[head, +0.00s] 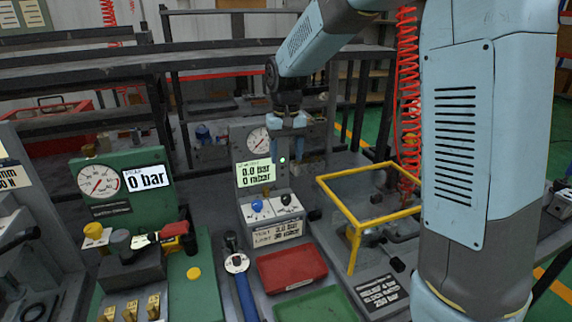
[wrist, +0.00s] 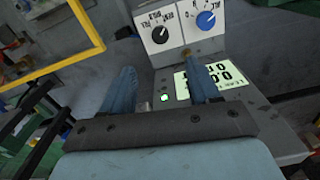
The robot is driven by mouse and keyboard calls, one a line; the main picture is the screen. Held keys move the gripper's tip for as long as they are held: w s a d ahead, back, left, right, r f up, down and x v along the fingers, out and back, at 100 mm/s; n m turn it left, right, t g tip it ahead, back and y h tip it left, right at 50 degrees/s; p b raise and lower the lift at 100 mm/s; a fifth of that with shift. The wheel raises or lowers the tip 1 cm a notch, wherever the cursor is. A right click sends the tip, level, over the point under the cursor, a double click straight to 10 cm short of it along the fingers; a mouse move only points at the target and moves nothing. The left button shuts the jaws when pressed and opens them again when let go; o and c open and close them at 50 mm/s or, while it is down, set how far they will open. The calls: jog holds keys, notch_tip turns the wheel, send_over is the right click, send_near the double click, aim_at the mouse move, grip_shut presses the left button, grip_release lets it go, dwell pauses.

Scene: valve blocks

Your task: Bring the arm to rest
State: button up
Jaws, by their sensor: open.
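My arm (head: 455,140) reaches from the right across the top of the head view, and my gripper (head: 287,150) hangs in front of the grey test unit (head: 265,215). The two blue fingers also show in the wrist view (wrist: 163,90), spread apart with nothing between them. The test unit has a round gauge, a lit display (head: 255,172) reading about 0.0 bar, a green light, and a blue and a black knob. In the wrist view the right finger overlaps the edge of the display (wrist: 215,80); whether it touches cannot be told.
A yellow frame (head: 347,226) stands right of the test unit. A green gauge block (head: 122,190) with a 0 bar display stands left. A red tray (head: 290,268), a green tray (head: 313,304) and a blue-handled wrench (head: 246,297) lie in front. Dark racks stand behind.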

jog(key=shift+r, duration=0.2)
jog(key=s+d+r+m+t, duration=0.1)
jog(key=s+d+r+t, duration=0.2)
jog(key=s+d+r, duration=0.75)
jog(key=s+d+t, duration=0.1)
jog(key=s+d, duration=0.3)
jog(key=s, duration=0.4)
jog(key=s+d+t, duration=0.1)
jog(key=s+d, duration=0.2)
jog(key=s, duration=0.4)
jog(key=shift+s+d+f+m+t, duration=0.3)
jog(key=shift+s+d+f+m, duration=0.05)
jog(key=shift+m, duration=0.05)
